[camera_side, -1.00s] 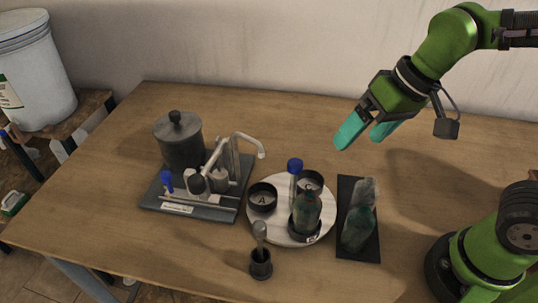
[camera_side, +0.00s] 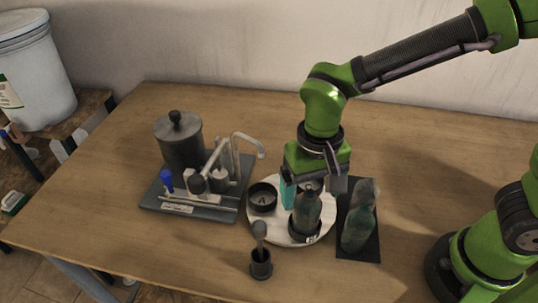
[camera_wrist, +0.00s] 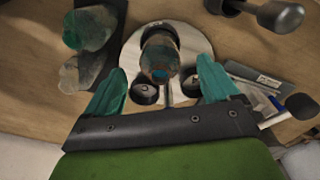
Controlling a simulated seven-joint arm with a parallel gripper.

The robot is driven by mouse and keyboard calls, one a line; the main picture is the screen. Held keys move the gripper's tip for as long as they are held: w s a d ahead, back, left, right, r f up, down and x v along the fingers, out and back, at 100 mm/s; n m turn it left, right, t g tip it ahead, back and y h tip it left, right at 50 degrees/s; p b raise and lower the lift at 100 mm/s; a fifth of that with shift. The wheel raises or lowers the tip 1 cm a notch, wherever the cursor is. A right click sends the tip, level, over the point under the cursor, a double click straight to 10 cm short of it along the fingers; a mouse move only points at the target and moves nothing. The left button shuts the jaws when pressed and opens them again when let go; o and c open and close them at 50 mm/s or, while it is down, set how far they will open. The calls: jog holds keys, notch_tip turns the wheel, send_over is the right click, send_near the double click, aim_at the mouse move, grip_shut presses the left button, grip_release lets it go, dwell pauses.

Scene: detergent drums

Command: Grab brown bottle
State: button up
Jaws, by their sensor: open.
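A dark bottle (camera_side: 307,214) stands in a black holder on a round white disc (camera_side: 325,232). It looks dark green-brown, so I cannot be sure it is the brown bottle. In the wrist view the bottle (camera_wrist: 160,52) stands beyond my gripper (camera_wrist: 160,85), roughly centred between the two teal fingers. The fingers are open and empty. In the side view my gripper hangs over the back of the disc, behind the bottle; one teal finger (camera_side: 287,195) shows and the other is hidden.
Two greenish bottles lie close together on a black mat (camera_side: 368,247) right of the disc. A black cup marked A (camera_side: 262,197) sits on the disc. A grey stand (camera_side: 160,205) with a lidded pot (camera_side: 180,145) is left. A small pot with a grey tool (camera_side: 261,265) stands in front.

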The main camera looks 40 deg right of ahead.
aim_at(308, 211)
notch_tip(308, 211, down, 7)
jog(key=shift+w+d+f, duration=0.1)
jog(key=shift+w+f, duration=0.05)
dwell(0.4)
jog(key=shift+c, duration=0.4)
